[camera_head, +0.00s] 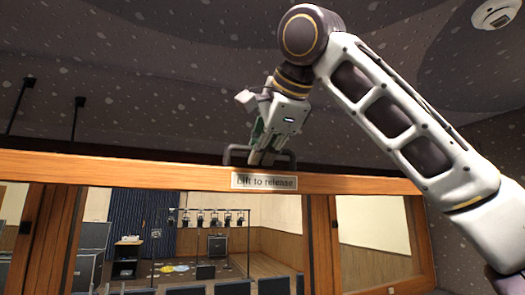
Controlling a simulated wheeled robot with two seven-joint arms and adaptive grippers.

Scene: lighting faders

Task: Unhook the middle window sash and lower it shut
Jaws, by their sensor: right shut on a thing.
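The middle window sash (205,177) has a wooden top rail running across the view, with a label (264,181) that reads "Lift to release". A dark handle (234,154) stands at the top of the rail just behind the label. My right gripper (262,157) reaches down from above and is shut on the handle. The fingertips partly cover the handle's middle. Whether the sash is hooked cannot be seen, and its lower edge is out of view. My left gripper is not in view.
Wooden posts (322,245) stand on both sides of the middle opening, with other panes beyond. Through it show a stage room, a lighting bar (208,212) and chairs. Dark rods (77,118) hang at the left. A round white ceiling fixture (495,13) is at top right.

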